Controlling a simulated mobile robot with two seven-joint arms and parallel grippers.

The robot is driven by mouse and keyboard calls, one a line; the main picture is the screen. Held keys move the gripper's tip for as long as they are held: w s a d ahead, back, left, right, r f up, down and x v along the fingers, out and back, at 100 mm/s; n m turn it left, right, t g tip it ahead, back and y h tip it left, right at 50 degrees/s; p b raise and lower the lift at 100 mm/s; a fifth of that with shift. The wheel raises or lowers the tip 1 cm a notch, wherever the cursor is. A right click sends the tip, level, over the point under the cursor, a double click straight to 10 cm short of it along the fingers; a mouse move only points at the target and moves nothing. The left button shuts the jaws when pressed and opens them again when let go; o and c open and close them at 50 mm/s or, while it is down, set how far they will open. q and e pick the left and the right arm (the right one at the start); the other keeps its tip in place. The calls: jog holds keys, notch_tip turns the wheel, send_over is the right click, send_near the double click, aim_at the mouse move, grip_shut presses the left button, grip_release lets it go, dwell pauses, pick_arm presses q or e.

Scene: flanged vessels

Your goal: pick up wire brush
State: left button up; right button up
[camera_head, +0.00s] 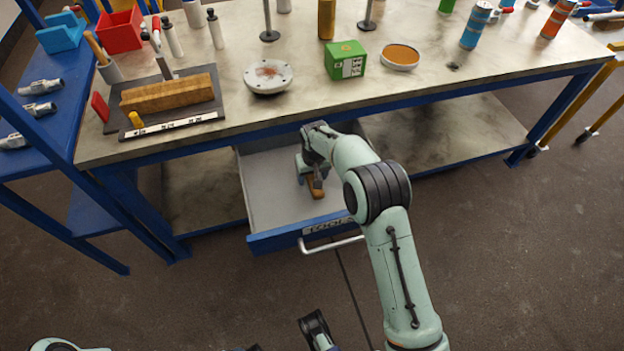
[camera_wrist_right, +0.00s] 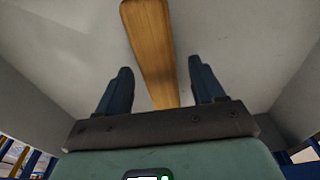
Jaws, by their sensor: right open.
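The wire brush shows its light wooden handle (camera_wrist_right: 150,45) in the right wrist view, lying on the drawer floor. In the head view a small part of the brown handle (camera_head: 316,192) shows beside my gripper. The bristles are hidden or out of frame. My right gripper (camera_head: 314,180) reaches down into the open drawer (camera_head: 262,190). In the right wrist view the right gripper (camera_wrist_right: 159,68) is open, with one dark finger on each side of the handle and gaps between.
The blue drawer front with its bar handle (camera_head: 331,244) stands out below the workbench (camera_head: 215,50). The bench edge is close behind my right arm. On the bench are a wooden block (camera_head: 168,94), a round white flange (camera_head: 268,76) and a green box (camera_head: 345,60).

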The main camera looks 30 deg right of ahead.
aim_at(312, 176)
grip_shut()
jog(key=shift+r, duration=0.15)
pick_arm(q)
jog(key=s+d+r+g+p, duration=0.2)
jog(key=s+d+r+p, duration=0.15)
jog(key=s+r, duration=0.2)
pick_arm(e)
notch_tip(312, 176, up, 20)
jog(key=s+a+f+n, duration=0.35)
jog(key=s+a, duration=0.35)
jog(key=a, duration=0.6)
pick_arm(q)
notch_tip(312, 176, up, 12)
jog(key=p, duration=1.3)
jog(key=shift+w+a+m+g+h+p, duration=0.2)
jog(key=shift+a+m+g+h+p, duration=0.1)
jog(key=shift+a+h+p, duration=0.15)
pick_arm(e)
jog(key=shift+m, duration=0.35)
jog(key=r, duration=0.1)
jog(key=s+r, duration=0.1)
jog(key=r, duration=0.2)
jog(key=shift+s+d, duration=0.25)
jog(key=shift+s, duration=0.05)
